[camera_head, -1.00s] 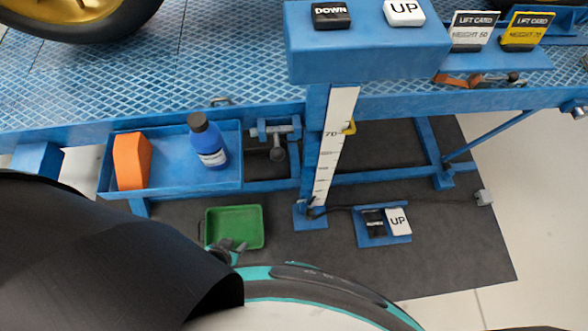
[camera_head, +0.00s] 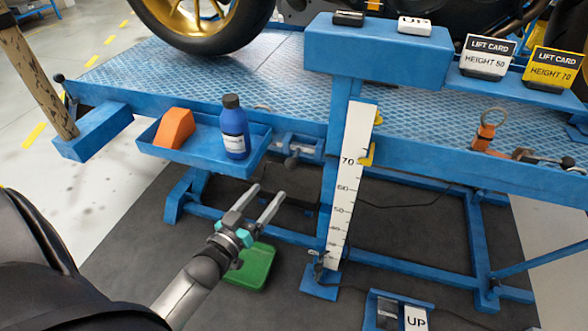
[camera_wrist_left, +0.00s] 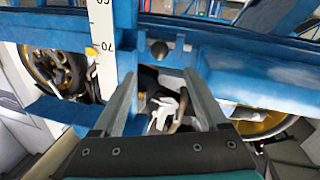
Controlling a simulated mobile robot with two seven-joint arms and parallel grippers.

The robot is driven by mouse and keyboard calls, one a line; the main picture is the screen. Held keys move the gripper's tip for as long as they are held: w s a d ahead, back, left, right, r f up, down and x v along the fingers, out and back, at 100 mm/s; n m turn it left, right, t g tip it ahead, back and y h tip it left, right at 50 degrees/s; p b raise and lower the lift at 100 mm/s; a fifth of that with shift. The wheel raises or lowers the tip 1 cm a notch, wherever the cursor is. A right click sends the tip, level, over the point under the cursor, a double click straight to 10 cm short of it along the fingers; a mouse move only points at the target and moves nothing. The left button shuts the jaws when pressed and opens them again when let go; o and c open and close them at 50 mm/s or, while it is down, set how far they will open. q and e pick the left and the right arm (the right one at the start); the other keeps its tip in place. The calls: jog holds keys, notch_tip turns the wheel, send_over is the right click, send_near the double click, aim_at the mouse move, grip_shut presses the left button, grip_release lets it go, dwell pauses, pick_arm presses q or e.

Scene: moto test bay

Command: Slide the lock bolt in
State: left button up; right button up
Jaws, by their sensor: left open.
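The lock bolt (camera_head: 291,161) is a dark rod with a round knob in a blue bracket (camera_head: 304,145) under the lift platform's front edge, between the blue tray and the height scale. Its round dark knob also shows in the left wrist view (camera_wrist_left: 159,50), ahead of the fingers and near the middle. My left gripper (camera_head: 268,191) is open and empty, below and slightly left of the bolt and apart from it. Its two fingers point up toward the bracket; they also show in the left wrist view (camera_wrist_left: 160,76). My right gripper is not in view.
A blue tray (camera_head: 190,158) with an orange block (camera_head: 174,128) and a blue bottle (camera_head: 234,128) is left of the bolt. The scale post (camera_head: 349,180) stands close on its right. A green tray (camera_head: 252,268) and an UP pedal (camera_head: 415,318) are on the floor.

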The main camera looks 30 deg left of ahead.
aim_at(288, 168)
pick_arm(q)
jog(key=w+b, duration=0.2)
jog(key=w, duration=0.3)
jog(key=w+b, duration=0.1)
jog(key=w, duration=0.4)
jog(key=shift+w+a+f+b, duration=0.1)
jog(key=shift+w+a+b, duration=0.1)
jog(key=shift+w+b, duration=0.55)
jog(key=shift+w, duration=0.75)
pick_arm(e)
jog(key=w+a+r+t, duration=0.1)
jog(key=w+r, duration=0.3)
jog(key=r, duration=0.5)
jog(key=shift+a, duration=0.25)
pick_arm(q)
jog(key=shift+c, duration=0.3)
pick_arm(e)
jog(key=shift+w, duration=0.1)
pick_arm(q)
grip_shut()
